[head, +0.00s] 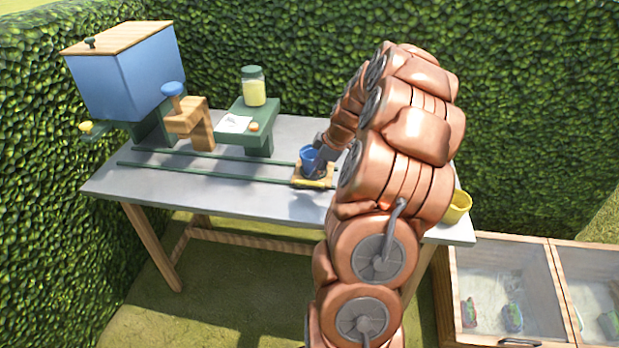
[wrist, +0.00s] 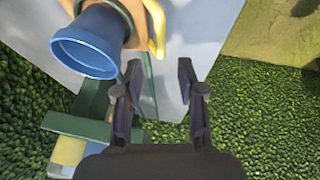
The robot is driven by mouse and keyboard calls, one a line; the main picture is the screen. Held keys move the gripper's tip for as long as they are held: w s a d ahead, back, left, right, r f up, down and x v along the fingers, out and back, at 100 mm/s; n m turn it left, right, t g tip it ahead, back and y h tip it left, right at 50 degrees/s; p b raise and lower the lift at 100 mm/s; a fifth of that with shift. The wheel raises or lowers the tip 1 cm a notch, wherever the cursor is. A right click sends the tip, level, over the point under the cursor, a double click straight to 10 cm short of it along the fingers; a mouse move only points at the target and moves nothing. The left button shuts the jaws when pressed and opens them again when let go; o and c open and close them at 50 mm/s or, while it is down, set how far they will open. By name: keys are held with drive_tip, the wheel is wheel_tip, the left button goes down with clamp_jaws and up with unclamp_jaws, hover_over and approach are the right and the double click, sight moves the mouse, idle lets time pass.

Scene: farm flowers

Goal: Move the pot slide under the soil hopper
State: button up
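The soil hopper (head: 122,78) is a blue box with a wooden lid at the far left of the table. The pot slide (head: 299,180) is a small wooden carriage on two green rails, towards their right end, well right of the hopper. A blue pot (head: 308,158) stands on it; in the wrist view the pot (wrist: 88,42) is at upper left. A yellow bar (wrist: 157,28) shows on the slide's edge. My gripper (wrist: 159,72) is open, with nothing held between its fingers, close beside the slide and pot. My arm hides part of the rails' right end.
The green rails (head: 215,172) run clear leftward towards the hopper. A wooden block with a blue knob (head: 174,92) and a green stand (head: 251,115) with a jar (head: 253,86) stand behind them. A yellow pot (head: 458,207) is at the table's right end. Hedges enclose the back and left.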

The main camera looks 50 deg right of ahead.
sight(307, 182)
drive_tip(key=shift+p+x, duration=0.9)
drive_tip(key=shift+x, duration=2.25)
clamp_jaws()
drive_tip(key=shift+a, duration=0.1)
